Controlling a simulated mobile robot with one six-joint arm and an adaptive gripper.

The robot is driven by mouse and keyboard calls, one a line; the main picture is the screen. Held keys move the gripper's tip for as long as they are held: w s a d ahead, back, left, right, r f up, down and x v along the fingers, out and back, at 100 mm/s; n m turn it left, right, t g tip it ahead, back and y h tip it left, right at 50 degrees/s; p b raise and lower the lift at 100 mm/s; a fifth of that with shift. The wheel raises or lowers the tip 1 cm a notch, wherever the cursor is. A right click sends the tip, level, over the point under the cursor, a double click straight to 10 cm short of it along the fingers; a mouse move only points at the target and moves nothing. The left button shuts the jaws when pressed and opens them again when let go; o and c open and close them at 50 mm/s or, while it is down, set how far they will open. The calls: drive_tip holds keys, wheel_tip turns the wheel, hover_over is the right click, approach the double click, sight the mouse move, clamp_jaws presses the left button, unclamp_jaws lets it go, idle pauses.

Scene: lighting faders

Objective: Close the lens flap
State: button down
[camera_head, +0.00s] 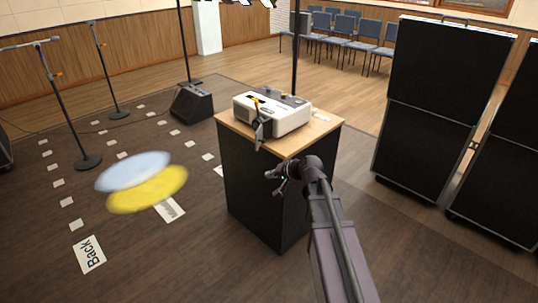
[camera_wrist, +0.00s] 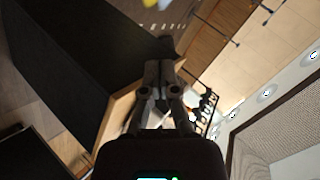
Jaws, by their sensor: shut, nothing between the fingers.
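A white projector (camera_head: 285,117) stands on a wood-topped black cabinet. A dark grey piece (camera_head: 262,134), seemingly the lens flap, hangs down at the projector's front, over the cabinet's near edge. The lens itself cannot be made out. My gripper (camera_head: 273,182) is in front of the cabinet, below and slightly right of the flap, with a visible gap in the head view. In the wrist view the fingers (camera_wrist: 158,67) are together and hold nothing. A dark shape (camera_wrist: 166,47) shows just past the fingertips; I cannot tell if it is the flap or touches them.
The cabinet's wooden top (camera_head: 322,124) is close to my gripper. Tall black cases (camera_head: 430,110) stand at right. A floor monitor (camera_head: 192,102) and microphone stands (camera_head: 68,110) are at left.

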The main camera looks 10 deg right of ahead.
drive_tip(key=w+d+f+m+t+h+b, duration=0.1)
drive_tip(key=w+d+f+m+t+b, duration=0.1)
drive_tip(key=w+d+m+t+b, duration=0.6)
drive_tip(key=w+d+m+b, duration=0.1)
drive_tip(key=w+d+b, duration=0.1)
drive_tip(key=w, duration=0.3)
drive_tip(key=shift+d, duration=0.35)
drive_tip(key=shift+w, duration=0.1)
drive_tip(key=s+a+x, duration=0.1)
drive_tip(key=a+x, duration=0.1)
drive_tip(key=x, duration=1)
drive_tip(key=shift+w+a+b, duration=0.35)
drive_tip(key=shift+w+b, duration=0.05)
drive_tip(key=shift+b, duration=0.05)
drive_tip(key=shift+s+h, duration=0.1)
drive_tip(key=shift+h, duration=0.4)
